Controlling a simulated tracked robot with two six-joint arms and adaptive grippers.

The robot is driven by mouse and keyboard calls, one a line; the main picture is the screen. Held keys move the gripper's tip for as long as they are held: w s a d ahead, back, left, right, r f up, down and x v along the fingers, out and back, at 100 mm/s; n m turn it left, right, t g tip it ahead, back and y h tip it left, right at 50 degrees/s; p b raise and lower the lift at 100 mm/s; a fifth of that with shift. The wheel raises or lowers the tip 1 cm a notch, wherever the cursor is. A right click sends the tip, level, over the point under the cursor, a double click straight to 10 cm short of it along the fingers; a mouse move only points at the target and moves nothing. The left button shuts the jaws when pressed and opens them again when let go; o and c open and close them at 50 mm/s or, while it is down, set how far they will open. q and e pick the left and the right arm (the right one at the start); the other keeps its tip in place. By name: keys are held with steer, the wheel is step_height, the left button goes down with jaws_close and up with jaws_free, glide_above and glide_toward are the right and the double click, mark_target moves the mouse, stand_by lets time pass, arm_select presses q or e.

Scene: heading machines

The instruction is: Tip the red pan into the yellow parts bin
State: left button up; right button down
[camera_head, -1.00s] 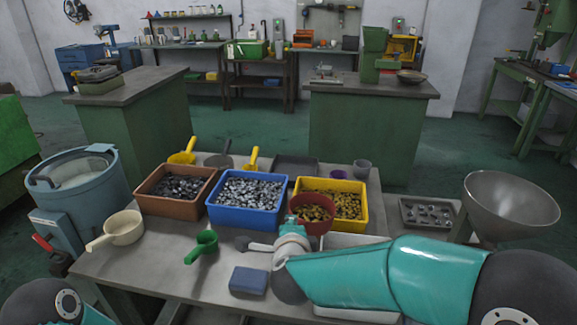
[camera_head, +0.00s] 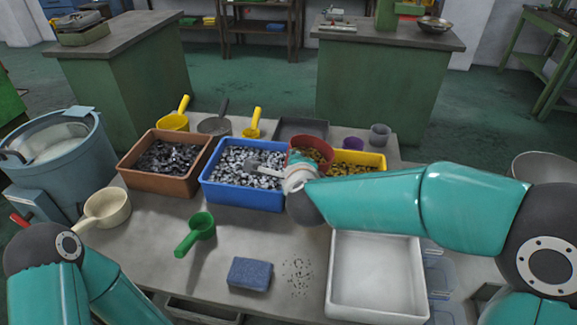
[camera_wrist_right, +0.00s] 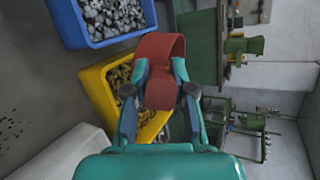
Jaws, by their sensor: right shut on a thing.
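The red pan (camera_head: 310,142) is held above the left part of the yellow parts bin (camera_head: 377,156). Brass-coloured parts show inside the pan's mouth in the head view. My right gripper (camera_wrist_right: 160,88) is shut on the red pan (camera_wrist_right: 160,50), one finger on each side. In the right wrist view the yellow bin (camera_wrist_right: 97,92) lies under and beside the pan, with brass parts in it. In the head view my right wrist and forearm hide the bin's front. My left arm shows at lower left, but its gripper is out of view.
The blue bin (camera_head: 240,197) of silvery parts adjoins the yellow bin on the left, with a brown bin (camera_head: 150,183) beyond it. A white tray (camera_head: 376,285), blue sponge (camera_head: 249,273) and green scoop (camera_head: 200,228) lie in front. A purple cup (camera_head: 354,144) stands behind.

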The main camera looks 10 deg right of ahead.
steer(key=shift+d+m+b, duration=0.3)
steer(key=shift+d+m, duration=0.1)
steer(key=shift+d, duration=0.05)
arm_select(q)
step_height(320, 180, down, 11)
steer(key=b, duration=0.9)
arm_select(e)
steer(key=w+d+r+m+y, duration=0.1)
steer(key=d+r+m+y, duration=0.1)
steer(key=d+m+y, duration=0.5)
steer(key=shift+w+d+r+m+t, duration=0.35)
steer(key=shift+d+m, duration=0.35)
steer(key=shift+d, duration=2.25)
arm_select(q)
steer(key=shift+s, duration=0.1)
arm_select(e)
steer(key=shift+s, duration=0.1)
